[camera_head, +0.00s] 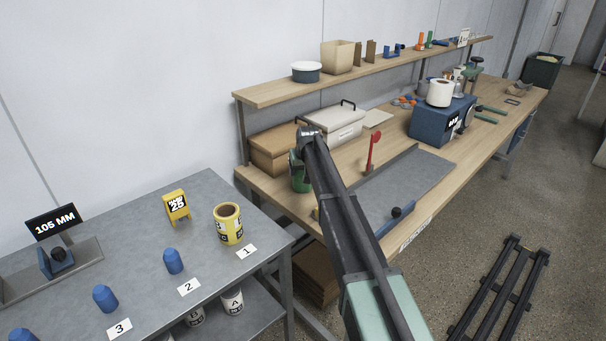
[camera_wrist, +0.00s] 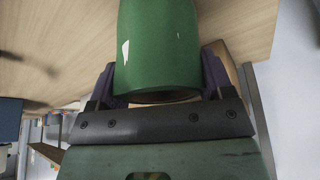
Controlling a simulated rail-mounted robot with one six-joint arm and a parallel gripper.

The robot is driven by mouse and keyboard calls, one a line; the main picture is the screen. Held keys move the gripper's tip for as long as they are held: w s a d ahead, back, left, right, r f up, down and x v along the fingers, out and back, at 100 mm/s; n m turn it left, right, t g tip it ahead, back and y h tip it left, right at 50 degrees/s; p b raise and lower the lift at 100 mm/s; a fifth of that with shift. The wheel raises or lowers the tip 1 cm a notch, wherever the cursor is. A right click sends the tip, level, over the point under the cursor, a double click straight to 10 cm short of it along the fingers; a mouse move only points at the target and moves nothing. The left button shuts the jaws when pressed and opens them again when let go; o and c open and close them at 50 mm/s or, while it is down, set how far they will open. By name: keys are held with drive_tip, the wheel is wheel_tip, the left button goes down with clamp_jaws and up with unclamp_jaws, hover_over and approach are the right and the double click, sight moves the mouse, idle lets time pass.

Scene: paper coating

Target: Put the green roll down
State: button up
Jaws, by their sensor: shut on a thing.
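The green roll (camera_wrist: 158,45) fills the upper middle of the wrist view, between the two dark fingers of my gripper (camera_wrist: 158,80). My gripper is shut on it. In the head view the green roll (camera_head: 300,178) shows only in part, behind my arm, over the left end of the wooden bench (camera_head: 252,178). Whether its lower end touches the bench top is hidden.
A brown box (camera_head: 270,150) and a white case (camera_head: 333,126) stand behind the roll. A red flag-like piece (camera_head: 374,148) and a grey plate (camera_head: 420,178) are to the right. A yellow roll (camera_head: 228,224) stands on the grey table (camera_head: 140,235) at the left.

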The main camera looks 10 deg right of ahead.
drive_tip(key=shift+f, duration=0.25)
drive_tip(key=o, duration=1.1)
drive_tip(key=shift+r, duration=0.1)
drive_tip(key=shift+c, duration=0.2)
drive_tip(key=p+v, duration=1.1)
drive_tip(key=v, duration=0.1)
drive_tip(key=shift+r, duration=0.2)
